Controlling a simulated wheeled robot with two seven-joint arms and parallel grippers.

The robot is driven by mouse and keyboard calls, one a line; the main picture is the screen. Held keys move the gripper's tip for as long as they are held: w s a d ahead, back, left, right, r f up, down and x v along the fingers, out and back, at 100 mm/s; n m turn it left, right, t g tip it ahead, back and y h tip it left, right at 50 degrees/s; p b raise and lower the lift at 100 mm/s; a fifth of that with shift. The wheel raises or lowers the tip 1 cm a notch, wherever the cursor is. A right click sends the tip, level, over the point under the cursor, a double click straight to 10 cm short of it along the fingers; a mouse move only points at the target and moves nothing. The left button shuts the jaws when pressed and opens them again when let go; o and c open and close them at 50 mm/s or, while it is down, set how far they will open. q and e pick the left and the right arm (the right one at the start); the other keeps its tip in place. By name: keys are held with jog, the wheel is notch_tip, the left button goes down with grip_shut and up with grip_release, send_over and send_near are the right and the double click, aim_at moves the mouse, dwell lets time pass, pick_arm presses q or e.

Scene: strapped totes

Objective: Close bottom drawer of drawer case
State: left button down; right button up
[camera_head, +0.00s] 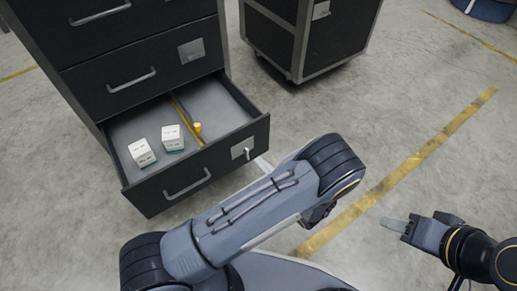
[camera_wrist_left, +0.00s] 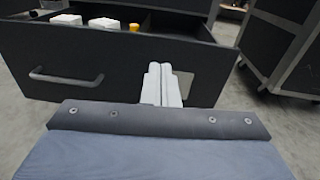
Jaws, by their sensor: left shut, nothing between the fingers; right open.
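The drawer case (camera_head: 140,60) is black, and its bottom drawer (camera_head: 195,180) is pulled out. The drawer's front has a handle (camera_head: 187,185) and a pale label plate (camera_head: 243,148). Inside are two white boxes (camera_head: 142,152) (camera_head: 172,137) and a small yellow cylinder (camera_head: 197,127). My left gripper (camera_wrist_left: 161,84) is shut and empty, its fingers pointing at the drawer front right of the handle, by the label plate; I cannot tell whether they touch. In the head view my left arm hides most of it. My right gripper (camera_head: 424,222) is open and empty, away from the case.
A dark wheeled cabinet (camera_head: 310,30) with grey edges stands right of the case. Closed drawers (camera_head: 140,80) sit above the open one. A blue object (camera_head: 490,8) is at the top right.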

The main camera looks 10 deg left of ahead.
pick_arm(q)
jog(key=d+f+m+t, duration=0.1)
jog(key=f, duration=0.1)
jog(key=b, duration=0.4)
send_near(238, 132)
jog(key=x, duration=0.6)
jog(key=shift+f, duration=0.2)
jog(key=shift+w+a+r+b, duration=0.15)
jog(key=shift+w+a+b, duration=0.15)
jog(key=shift+a, duration=0.1)
